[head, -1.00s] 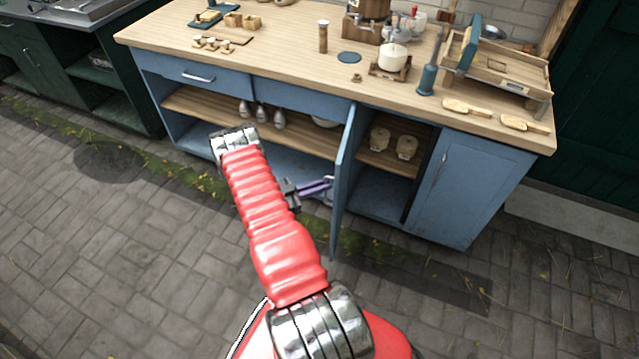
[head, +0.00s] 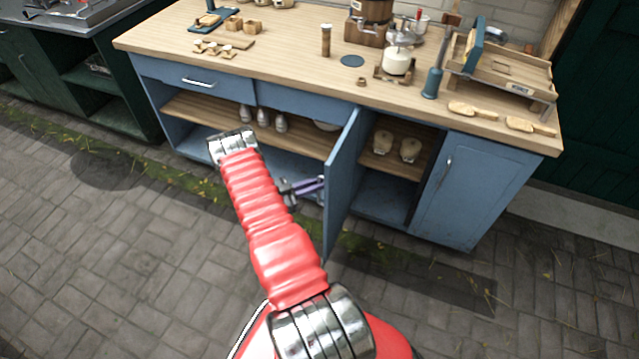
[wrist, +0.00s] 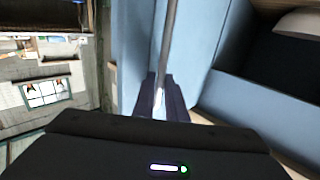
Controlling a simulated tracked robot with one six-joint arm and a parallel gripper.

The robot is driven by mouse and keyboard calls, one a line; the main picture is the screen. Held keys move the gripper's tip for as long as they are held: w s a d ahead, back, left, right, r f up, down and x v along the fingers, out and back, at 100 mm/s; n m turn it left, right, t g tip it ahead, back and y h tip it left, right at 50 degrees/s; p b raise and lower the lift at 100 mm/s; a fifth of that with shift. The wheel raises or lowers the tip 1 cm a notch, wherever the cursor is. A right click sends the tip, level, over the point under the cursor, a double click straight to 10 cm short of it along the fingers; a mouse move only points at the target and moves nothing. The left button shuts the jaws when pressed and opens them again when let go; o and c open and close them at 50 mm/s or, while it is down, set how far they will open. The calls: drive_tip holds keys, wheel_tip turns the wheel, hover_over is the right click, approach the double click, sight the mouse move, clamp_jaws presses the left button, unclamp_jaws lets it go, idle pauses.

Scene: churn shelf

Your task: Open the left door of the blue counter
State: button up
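The blue counter (head: 303,99) has a wooden top. Its left door (head: 343,185) stands wide open, swung out toward me and left, with its inner face showing in the head view. My gripper (head: 312,187) is on the left, outer side of this door, its purple fingers partly hidden behind my arm and the door. In the wrist view, the fingers (wrist: 162,97) are closed around the door's thin metal handle (wrist: 169,45), beside a pale blue panel. The right door (head: 476,192) is closed, with a metal handle (head: 445,170).
Two jars (head: 410,149) stand on a shelf inside the opened compartment. Several metal shakers (head: 263,116) stand on the open left shelf. The top holds a glass jar (head: 397,61), a tray (head: 505,73) and wooden tools. Paving in front is clear.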

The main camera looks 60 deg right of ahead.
drive_tip(key=o, duration=0.4)
drive_tip(key=shift+a+f, duration=0.1)
drive_tip(key=shift+a, duration=0.1)
drive_tip(key=v, duration=1.3)
drive_tip(key=shift+w+a, duration=0.2)
drive_tip(key=shift+a, duration=0.05)
drive_tip(key=shift+f, duration=0.1)
